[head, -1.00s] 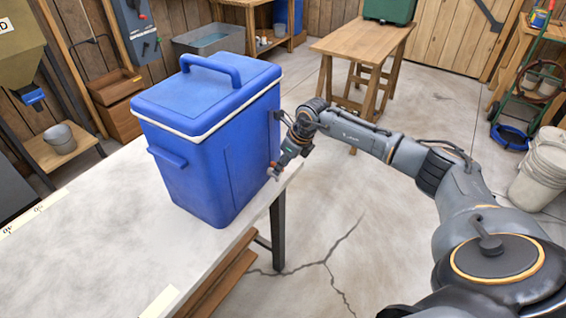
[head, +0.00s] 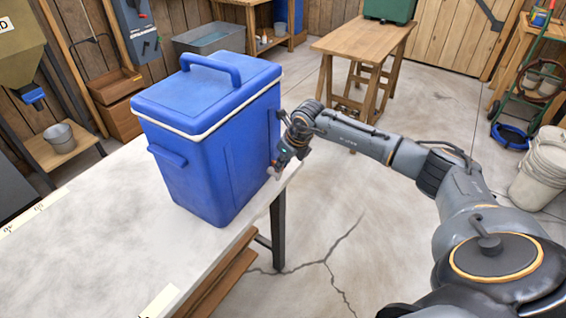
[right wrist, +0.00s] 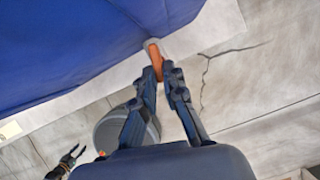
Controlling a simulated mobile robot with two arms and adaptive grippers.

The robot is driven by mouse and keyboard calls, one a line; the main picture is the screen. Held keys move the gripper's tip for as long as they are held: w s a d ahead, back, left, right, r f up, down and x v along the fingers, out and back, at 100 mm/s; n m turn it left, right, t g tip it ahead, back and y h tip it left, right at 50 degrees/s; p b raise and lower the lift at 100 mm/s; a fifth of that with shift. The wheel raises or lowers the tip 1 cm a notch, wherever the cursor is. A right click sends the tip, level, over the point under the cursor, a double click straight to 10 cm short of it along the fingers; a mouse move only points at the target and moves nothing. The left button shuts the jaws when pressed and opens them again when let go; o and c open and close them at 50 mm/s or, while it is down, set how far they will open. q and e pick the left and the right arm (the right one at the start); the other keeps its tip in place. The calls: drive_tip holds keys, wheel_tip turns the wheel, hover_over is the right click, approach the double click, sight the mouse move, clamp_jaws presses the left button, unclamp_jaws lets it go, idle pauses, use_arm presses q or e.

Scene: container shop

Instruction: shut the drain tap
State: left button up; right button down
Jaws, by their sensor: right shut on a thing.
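The blue cooler (head: 205,145) stands upright on the pale table, lid on. The drain tap (right wrist: 154,55) is at the cooler's lower edge; in the right wrist view it shows a grey collar at the cooler wall and an orange-brown lever. My right gripper (right wrist: 168,75) is shut on that lever, with a finger on each side. In the head view the right gripper (head: 275,170) is beside the cooler's right side and mostly hides the tap. My left gripper (right wrist: 74,156) shows small at the lower left of the right wrist view, its fingers apart and empty.
The table (head: 85,240) ends just right of the cooler, and cracked concrete floor (head: 340,225) lies beyond. A wooden workbench (head: 362,42) stands behind. White buckets (head: 540,170) are at the far right. The floor between is clear.

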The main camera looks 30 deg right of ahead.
drive_tip(key=shift+w+a+r+m+g+h+b, duration=0.1)
drive_tip(key=shift+w+a+m+g+h+b, duration=0.15)
drive_tip(key=shift+m+h+b, duration=1.25)
drive_tip(key=shift+a+f+m+g+y+b, duration=0.15)
drive_tip(key=shift+a+m+b, duration=0.25)
drive_tip(key=shift+m, duration=2.3)
drive_tip(key=shift+w+a+r+m+g+h+b, duration=0.25)
drive_tip(key=shift+m+h+b, duration=0.65)
drive_tip(key=shift+m, duration=1.2)
drive_tip(key=shift+s+a+f, duration=0.1)
drive_tip(key=c, duration=1.4)
unclamp_jaws()
drive_tip(key=v, duration=1.2)
